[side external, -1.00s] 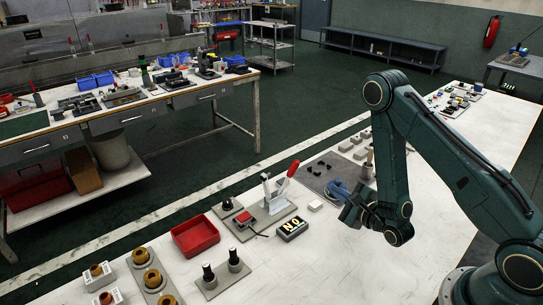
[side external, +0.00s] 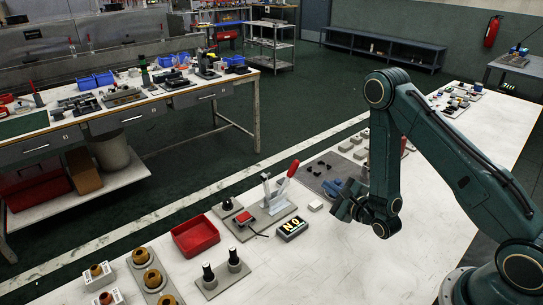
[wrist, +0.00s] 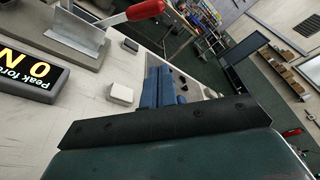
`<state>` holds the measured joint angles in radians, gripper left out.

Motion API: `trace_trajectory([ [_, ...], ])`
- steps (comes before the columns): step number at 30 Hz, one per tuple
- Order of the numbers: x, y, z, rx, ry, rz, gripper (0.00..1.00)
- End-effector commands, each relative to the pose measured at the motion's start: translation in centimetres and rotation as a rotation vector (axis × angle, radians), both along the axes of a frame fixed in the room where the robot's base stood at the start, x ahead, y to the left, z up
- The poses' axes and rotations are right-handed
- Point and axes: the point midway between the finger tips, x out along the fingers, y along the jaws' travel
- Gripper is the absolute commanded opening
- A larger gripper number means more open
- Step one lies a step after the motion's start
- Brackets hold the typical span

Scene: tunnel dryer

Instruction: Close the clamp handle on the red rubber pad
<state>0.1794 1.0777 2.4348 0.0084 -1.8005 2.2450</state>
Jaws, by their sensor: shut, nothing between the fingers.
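The toggle clamp (side external: 272,198) stands on a grey base plate (side external: 262,224) on the white bench in the side view. Its red handle (side external: 292,169) points up, tilted to the right. The red rubber pad (side external: 244,218) lies at the plate's left side, with the handle raised away from it. In the wrist view the red handle (wrist: 146,10) and metal clamp bracket (wrist: 75,35) show at the top left; the pad is out of view. My gripper (side external: 346,190) is to the right of the clamp, apart from it. Its blue fingers (wrist: 160,88) are shut and empty.
A force display (side external: 292,228) sits in front of the clamp. A small white block (side external: 315,205) lies between clamp and gripper. A red tray (side external: 195,237) is to the left, with black-knobbed parts (side external: 233,260) nearby. The bench front near my gripper is clear.

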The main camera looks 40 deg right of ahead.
Motion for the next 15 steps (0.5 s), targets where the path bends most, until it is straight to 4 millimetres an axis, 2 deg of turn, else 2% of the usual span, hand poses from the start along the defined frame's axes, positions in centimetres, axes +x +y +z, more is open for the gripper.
trace_trajectory([
  [15,6.5,-1.1,-0.8,0.000,-0.001,0.000,0.00],
])
